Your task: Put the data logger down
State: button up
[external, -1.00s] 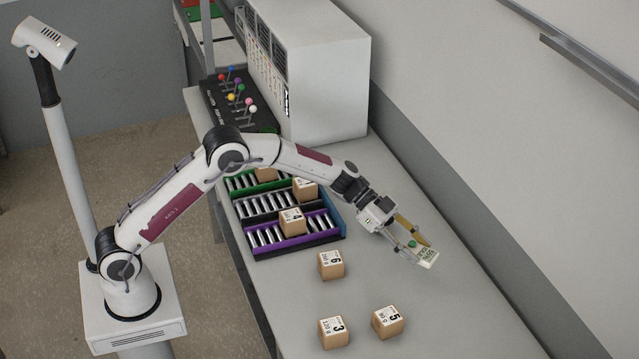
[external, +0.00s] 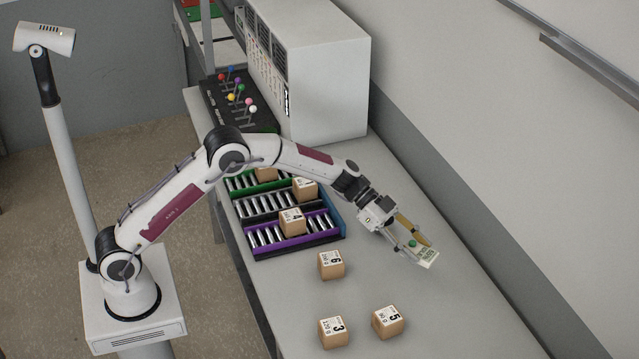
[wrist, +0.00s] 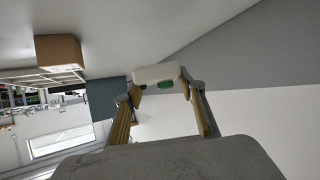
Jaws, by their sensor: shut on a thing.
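The data logger (external: 427,258) is a small pale box with dark print and a green spot. My gripper (external: 417,245) is shut on it, over the right side of the bench. In the wrist view the data logger (wrist: 158,74) sits between the two fingertips, with green marks on its lower edge. I cannot tell from these views whether its underside touches the bench (external: 450,310).
Cardboard cubes marked 6 (external: 330,265), 3 (external: 333,332) and 5 (external: 387,321) stand on the bench left of and in front of my gripper. Roller lanes (external: 290,235) holding cubes lie further left. A white cabinet (external: 330,80) stands behind. The bench around the logger is clear.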

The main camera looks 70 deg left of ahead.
jog(key=shift+w, duration=0.1)
jog(key=shift+w+a+r, duration=0.15)
jog(key=shift+w+r, duration=0.05)
jog(key=shift+w, duration=0.15)
jog(key=shift+w+a, duration=0.15)
jog(key=shift+w+a+f+n+t, duration=0.2)
jog(key=shift+a+n+t, duration=0.1)
jog(key=shift+n+t, duration=0.1)
jog(key=s+a+n+t+y, duration=0.2)
jog(key=s+a+n+y, duration=0.1)
jog(key=a, duration=0.3)
jog(key=s+a+n+t+y, duration=0.2)
jog(key=s+a+n+y, duration=0.1)
jog(key=a+n, duration=0.15)
jog(key=s+a+r+n+y, duration=0.2)
jog(key=s+a+n+y, duration=0.1)
jog(key=s+a, duration=0.4)
jog(key=shift+s+r+t+y, duration=0.4)
jog(key=shift+s+y, duration=0.2)
jog(key=shift+s, duration=1.25)
